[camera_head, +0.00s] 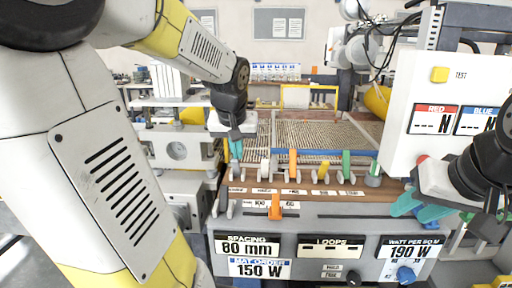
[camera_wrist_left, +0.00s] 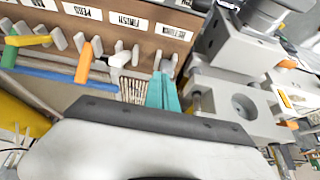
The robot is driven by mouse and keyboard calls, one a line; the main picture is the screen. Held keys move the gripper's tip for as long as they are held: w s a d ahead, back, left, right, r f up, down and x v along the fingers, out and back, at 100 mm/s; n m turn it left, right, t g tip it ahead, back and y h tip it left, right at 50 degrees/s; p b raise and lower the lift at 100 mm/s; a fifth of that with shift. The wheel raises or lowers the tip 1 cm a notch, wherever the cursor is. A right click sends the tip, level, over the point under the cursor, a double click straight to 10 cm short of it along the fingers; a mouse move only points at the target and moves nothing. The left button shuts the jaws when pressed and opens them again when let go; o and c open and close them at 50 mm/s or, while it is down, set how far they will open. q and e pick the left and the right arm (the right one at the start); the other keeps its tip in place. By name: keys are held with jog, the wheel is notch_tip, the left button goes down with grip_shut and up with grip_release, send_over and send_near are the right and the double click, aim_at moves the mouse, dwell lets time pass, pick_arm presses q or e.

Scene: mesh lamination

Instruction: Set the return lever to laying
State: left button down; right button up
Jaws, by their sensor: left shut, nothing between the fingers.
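My left gripper (camera_head: 236,150) is shut and empty at the left end of the lever row. In the left wrist view its teal fingertips (camera_wrist_left: 162,92) are close beside short grey pegs (camera_wrist_left: 167,64). A label that seems to read RETURN (camera_wrist_left: 174,33) is at that end of the wooden strip. Which part is the return lever, and how it is set, I cannot tell for sure. An orange lever (camera_head: 293,162) and a green lever (camera_head: 346,163) stand further right. My right gripper (camera_head: 420,207) is at the right, low before the panel; its opening is unclear.
A ribbed mesh bed (camera_head: 315,133) lies behind the levers. A white control box (camera_head: 440,100) stands at the right. Machine blocks (camera_wrist_left: 235,95) are beside my left gripper.

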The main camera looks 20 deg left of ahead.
pick_arm(q)
jog(key=v, duration=0.6)
jog(key=shift+w+a+r, duration=0.15)
jog(key=shift+w+r, duration=0.05)
jog(key=shift+w, duration=0.2)
jog(key=s+d+f+m+h, duration=0.3)
jog(key=s+d+f, duration=0.2)
jog(key=s+d, duration=0.5)
jog(key=s, duration=0.2)
jog(key=shift+s+d+t+h, duration=0.3)
jog(key=shift+s+d+t, duration=0.05)
jog(key=shift+t, duration=0.05)
